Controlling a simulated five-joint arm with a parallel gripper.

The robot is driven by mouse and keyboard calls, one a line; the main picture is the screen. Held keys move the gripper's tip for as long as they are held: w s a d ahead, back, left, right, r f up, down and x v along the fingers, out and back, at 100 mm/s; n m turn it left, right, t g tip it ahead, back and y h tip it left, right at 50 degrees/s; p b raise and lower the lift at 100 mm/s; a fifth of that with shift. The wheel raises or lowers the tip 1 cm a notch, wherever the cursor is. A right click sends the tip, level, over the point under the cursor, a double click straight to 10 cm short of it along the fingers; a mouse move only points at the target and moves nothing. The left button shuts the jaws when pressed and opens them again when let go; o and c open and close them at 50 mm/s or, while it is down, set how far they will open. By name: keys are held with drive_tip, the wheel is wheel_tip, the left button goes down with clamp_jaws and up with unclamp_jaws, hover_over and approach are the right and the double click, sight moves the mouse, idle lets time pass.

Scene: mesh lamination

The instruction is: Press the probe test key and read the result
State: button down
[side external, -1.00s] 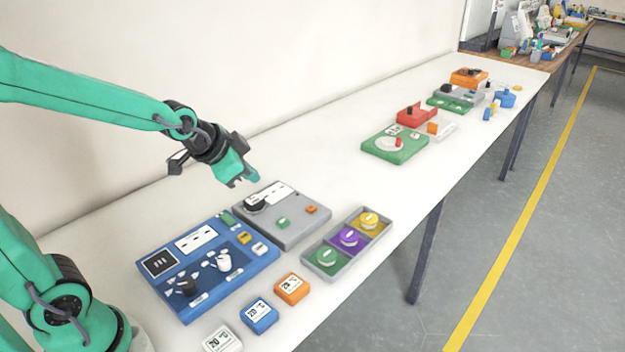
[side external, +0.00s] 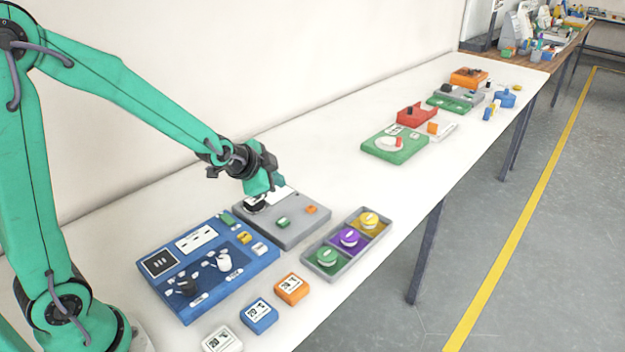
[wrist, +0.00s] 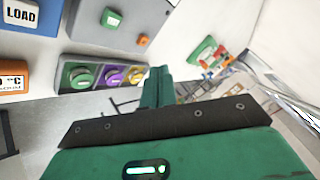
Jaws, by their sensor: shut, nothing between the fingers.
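A grey panel (side external: 300,231) carries a green key (side external: 283,223), an orange key (side external: 311,209) and a black round part (side external: 255,205). I cannot read which key is the probe test key. My gripper (side external: 270,186) is over the panel's back part, close to the black part, and hides some of the pale label there. I cannot tell whether it touches the panel. In the wrist view my gripper (wrist: 157,82) has its fingers together and empty. The green key (wrist: 111,18) and orange key (wrist: 143,40) lie beyond and left of the fingertips.
A blue panel (side external: 262,262) with knobs and a dark display lies beside the grey panel. A grey tray (side external: 318,272) holds green, purple and yellow round pieces. White, blue and orange labelled blocks line the front. Farther off is a green board (side external: 405,150); table between is clear.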

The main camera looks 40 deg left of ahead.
sight(279, 223)
drive_tip(key=shift+f, duration=0.15)
drive_tip(key=shift+f, duration=4.3)
drive_tip(key=shift+f, duration=0.85)
idle(0.4)
drive_tip(key=shift+r, duration=0.85)
drive_tip(key=shift+r, duration=0.15)
drive_tip(key=shift+r, duration=2.4)
